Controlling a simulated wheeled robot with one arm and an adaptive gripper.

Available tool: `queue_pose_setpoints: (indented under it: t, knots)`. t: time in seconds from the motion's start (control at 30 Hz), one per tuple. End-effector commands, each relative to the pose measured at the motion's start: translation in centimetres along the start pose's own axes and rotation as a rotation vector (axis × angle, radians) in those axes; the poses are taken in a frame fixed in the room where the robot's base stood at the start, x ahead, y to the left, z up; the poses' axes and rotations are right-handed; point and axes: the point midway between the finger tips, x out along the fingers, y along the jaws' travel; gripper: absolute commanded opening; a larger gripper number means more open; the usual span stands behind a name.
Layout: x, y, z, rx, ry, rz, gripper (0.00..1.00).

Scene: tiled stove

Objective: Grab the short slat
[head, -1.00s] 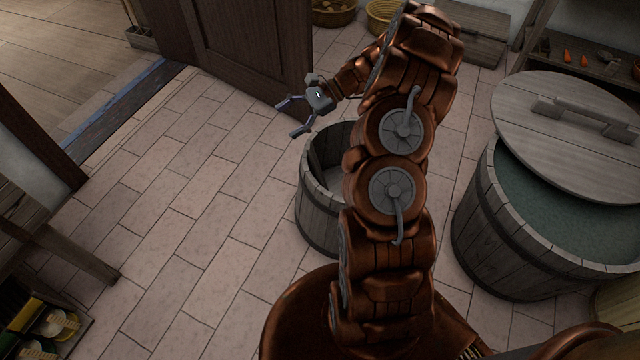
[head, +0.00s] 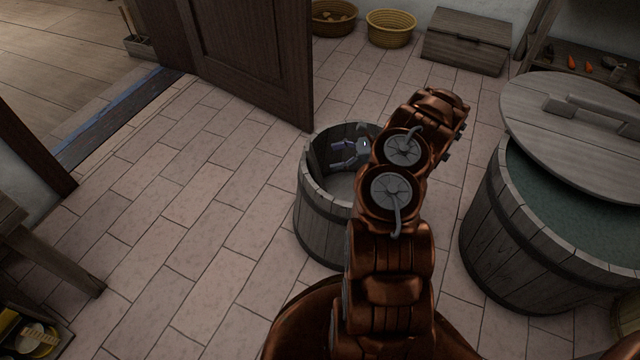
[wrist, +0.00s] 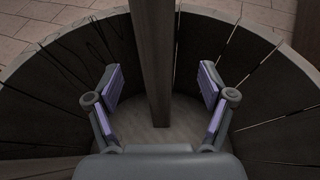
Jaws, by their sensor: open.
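A wooden slat (wrist: 153,50) stands in the small wooden tub (wrist: 60,60) in the wrist view. Its lower end is at the tub floor, and its upper part runs out of the top of the picture. My gripper (wrist: 160,86) is open, with one finger on each side of the slat in this view and a gap to both. I cannot tell how far the slat lies beyond the fingertips. In the head view my gripper (head: 337,156) is at the mouth of the tub (head: 322,222). My arm hides part of the tub there, and I cannot make out the slat.
A large tub (head: 490,235) with greenish contents and a lid (head: 560,125) lying partly across it stands at the right. A door (head: 250,55), baskets (head: 391,28) and a wooden chest (head: 467,40) are behind.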

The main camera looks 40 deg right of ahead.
Motion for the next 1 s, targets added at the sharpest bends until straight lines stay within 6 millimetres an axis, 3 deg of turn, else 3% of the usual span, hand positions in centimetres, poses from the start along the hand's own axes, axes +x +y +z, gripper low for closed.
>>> queue_pose_setpoints:
  t: [0.17,0.5,0.77,1.0]
  knots:
    - [1.1,0.2,-0.2,-0.001,0.0,0.001,0.81]
    - [5.3,0.7,-0.6,0.0,-0.001,0.003,0.81]
    - [5.5,0.7,-0.4,-0.001,0.0,0.001,0.81]
    - [5.5,0.7,-0.4,-0.001,0.0,0.001,0.56]
